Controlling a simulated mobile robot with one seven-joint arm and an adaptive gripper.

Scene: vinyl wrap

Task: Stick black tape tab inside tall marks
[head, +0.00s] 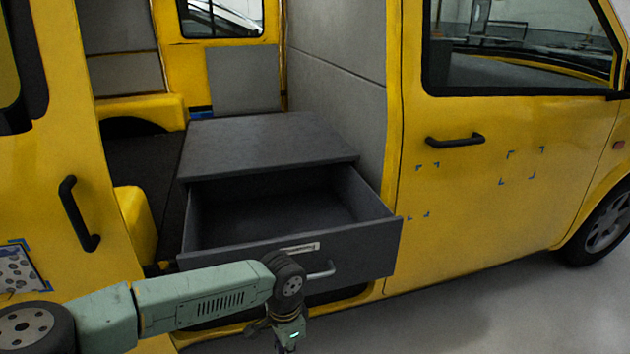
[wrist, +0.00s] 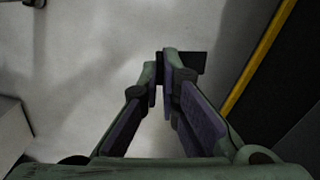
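In the wrist view my gripper (wrist: 164,70) has its fingertips close together on a small flat black piece, the black tape tab (wrist: 194,61). The tab sticks out to the right of the fingertips. In the head view my gripper's upper part (head: 289,334) points down at the bottom edge, in front of the open drawer; its fingertips and the tab are out of frame. On the yellow front door, blue corner marks outline a tall narrow area (head: 423,191), with bare paint inside. My gripper is well to the left of and below these marks.
A second set of blue marks (head: 522,166), wider, lies to the right on the door. A black door handle (head: 455,140) sits above the tall marks. The grey drawer (head: 350,250) juts out beside my arm. A speckled patch (head: 18,272) with blue corners is far left.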

